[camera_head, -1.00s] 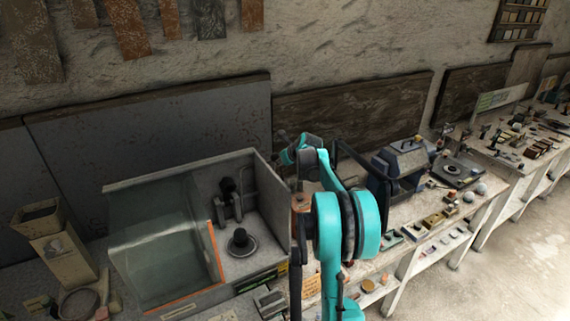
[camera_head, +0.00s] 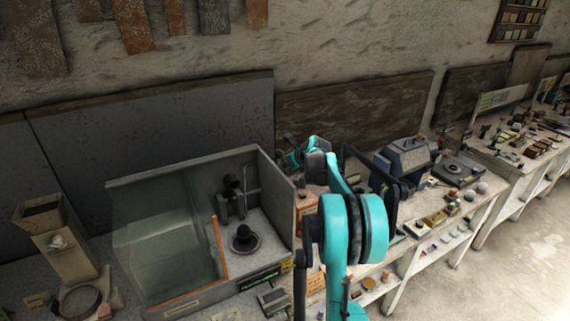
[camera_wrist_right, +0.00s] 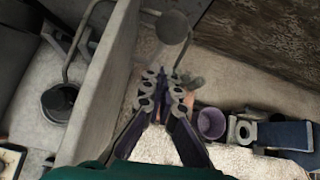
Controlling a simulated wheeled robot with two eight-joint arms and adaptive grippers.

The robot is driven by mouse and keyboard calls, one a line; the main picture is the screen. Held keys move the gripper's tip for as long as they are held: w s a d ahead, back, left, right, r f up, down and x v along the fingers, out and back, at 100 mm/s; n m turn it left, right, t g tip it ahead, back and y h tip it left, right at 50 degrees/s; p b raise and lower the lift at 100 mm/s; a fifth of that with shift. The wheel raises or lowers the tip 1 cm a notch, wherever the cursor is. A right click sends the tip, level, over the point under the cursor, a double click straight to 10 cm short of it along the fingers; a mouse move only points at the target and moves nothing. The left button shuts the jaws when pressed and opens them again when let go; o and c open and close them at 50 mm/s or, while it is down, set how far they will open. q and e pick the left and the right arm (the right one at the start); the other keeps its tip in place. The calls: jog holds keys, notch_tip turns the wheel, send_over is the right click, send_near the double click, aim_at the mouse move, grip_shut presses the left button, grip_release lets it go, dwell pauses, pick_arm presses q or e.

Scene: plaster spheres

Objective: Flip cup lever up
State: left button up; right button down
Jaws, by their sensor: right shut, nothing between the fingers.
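A grey open-sided box (camera_head: 275,180) with a clear front panel stands left of my right arm in the head view. Inside it are a dark upright fitting (camera_head: 232,195) and a black round cup-like piece (camera_head: 243,238) on a disc. A bent metal rod ends in a round grey disc (camera_wrist_right: 172,27) near the top of the wrist view. I cannot tell for certain which part is the cup lever. My right gripper (camera_wrist_right: 164,88) is shut and empty, beside the box's side wall and below the disc in that view. Its fingertips are hidden in the head view. My left gripper is out of view.
The box's side wall (camera_wrist_right: 104,85) rises close left of the right gripper. A purple cup (camera_wrist_right: 211,123) and a blue block (camera_wrist_right: 286,135) stand to its right. A dark blue machine (camera_head: 405,160) stands farther along the bench. Pale benchtop lies between.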

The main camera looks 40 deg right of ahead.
pick_arm(q)
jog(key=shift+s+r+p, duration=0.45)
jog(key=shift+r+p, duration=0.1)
jog(key=shift+p, duration=0.1)
pick_arm(e)
jog(key=s+r, duration=0.3)
jog(key=r, duration=0.7)
jog(key=shift+a, duration=0.15)
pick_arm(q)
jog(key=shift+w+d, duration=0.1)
pick_arm(e)
jog(key=shift+w+f, duration=0.1)
